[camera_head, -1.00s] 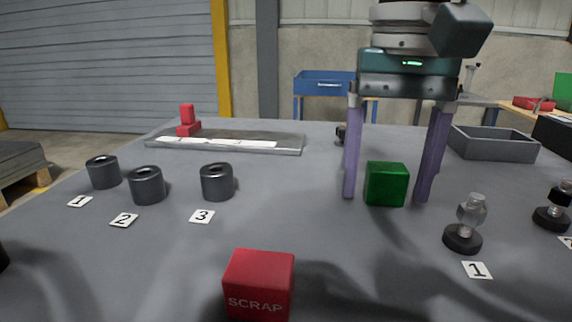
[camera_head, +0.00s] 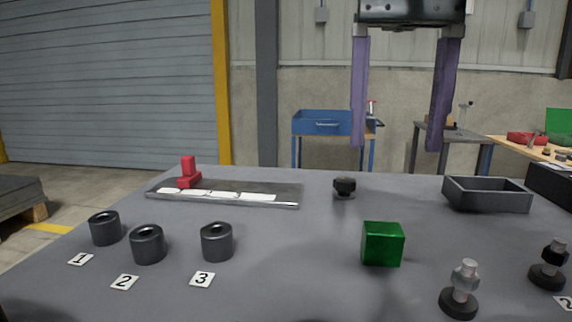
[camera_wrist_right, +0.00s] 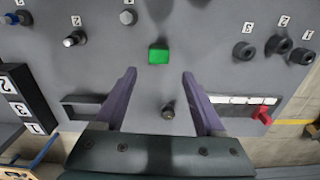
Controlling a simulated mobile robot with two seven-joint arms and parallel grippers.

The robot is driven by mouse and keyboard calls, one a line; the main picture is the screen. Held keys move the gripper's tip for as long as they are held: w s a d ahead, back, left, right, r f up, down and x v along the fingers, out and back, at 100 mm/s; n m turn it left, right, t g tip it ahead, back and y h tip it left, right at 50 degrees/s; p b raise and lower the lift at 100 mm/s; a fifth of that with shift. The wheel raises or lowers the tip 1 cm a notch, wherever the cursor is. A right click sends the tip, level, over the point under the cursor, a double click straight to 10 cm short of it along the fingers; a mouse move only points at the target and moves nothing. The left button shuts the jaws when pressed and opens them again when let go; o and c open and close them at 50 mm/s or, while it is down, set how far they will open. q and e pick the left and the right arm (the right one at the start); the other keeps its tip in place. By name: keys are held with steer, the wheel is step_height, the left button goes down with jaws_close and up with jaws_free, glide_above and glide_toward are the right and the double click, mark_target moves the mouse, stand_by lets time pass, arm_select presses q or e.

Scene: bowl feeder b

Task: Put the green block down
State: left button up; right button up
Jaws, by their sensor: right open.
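The green block (camera_head: 382,243) rests on the grey table, right of the middle in the head view. It also shows in the right wrist view (camera_wrist_right: 159,54), beyond the fingertips, with nothing touching it. My right gripper (camera_head: 398,148) is high above the table, its two purple fingers pointing down, wide apart and empty. In the right wrist view the open right gripper (camera_wrist_right: 160,72) has a clear gap between its fingers. My left gripper is not in view.
Three dark cylinders (camera_head: 148,244) with number cards stand at left. A metal plate with a red piece (camera_head: 188,174) lies behind them. A black knob (camera_head: 344,186), a grey tray (camera_head: 487,206) and bolt-like parts (camera_head: 461,289) stand around the block. Table around the block is clear.

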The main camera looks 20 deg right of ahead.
mark_target(384, 227)
step_height(384, 227, down, 2)
steer(key=m+p, duration=0.6)
steer(key=m, duration=1)
steer(key=shift+w+m+p, duration=0.1)
steer(key=shift+m+p, duration=0.2)
steer(key=shift+m, duration=0.1)
steer(key=shift+f+m, duration=0.3)
steer(key=shift+f, duration=0.1)
step_height(384, 227, down, 4)
steer(key=shift+r+b, duration=0.15)
steer(key=shift+b, duration=0.15)
steer(key=f, duration=0.5)
steer(key=shift+w+d+f, duration=0.15)
steer(key=shift+d+f, duration=0.1)
steer(key=shift+f, duration=0.15)
steer(key=shift+c, duration=0.2)
jaws_close()
